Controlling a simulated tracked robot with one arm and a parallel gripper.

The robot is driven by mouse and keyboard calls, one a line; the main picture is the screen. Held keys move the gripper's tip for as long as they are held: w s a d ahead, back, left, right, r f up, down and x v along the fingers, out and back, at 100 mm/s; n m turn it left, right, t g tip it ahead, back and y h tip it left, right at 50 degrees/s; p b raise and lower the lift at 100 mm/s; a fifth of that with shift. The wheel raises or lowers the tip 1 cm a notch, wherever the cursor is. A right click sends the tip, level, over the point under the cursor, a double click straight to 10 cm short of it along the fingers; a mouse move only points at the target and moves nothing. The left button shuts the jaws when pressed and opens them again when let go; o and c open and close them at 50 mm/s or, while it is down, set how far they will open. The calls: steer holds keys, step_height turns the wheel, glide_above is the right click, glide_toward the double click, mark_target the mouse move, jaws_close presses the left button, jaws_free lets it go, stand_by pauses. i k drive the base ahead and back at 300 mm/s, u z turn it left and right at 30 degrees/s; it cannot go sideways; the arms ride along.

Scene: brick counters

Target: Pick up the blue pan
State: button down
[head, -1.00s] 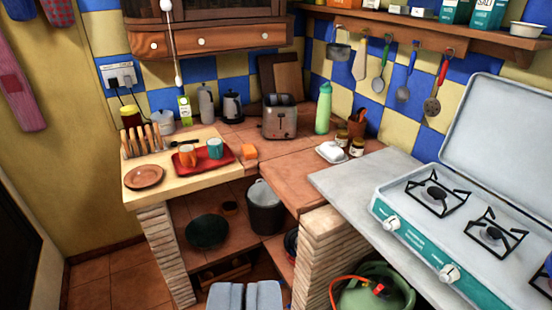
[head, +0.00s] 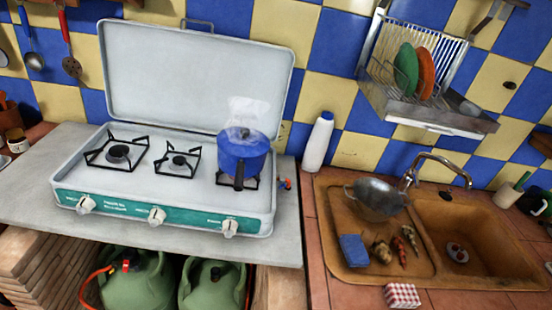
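The blue pan (head: 240,158) stands on the right burner of the white gas stove (head: 190,195). Pale steam rises above it.
The stove's raised lid (head: 195,75) stands behind the burners. A white bottle (head: 318,143) is right of the stove. Further right is a brown sink (head: 455,245) with a grey pot (head: 375,197) on its drainer. Green gas bottles (head: 140,285) stand below the counter.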

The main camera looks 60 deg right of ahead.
mark_target(238, 168)
steer(key=z, duration=1.15)
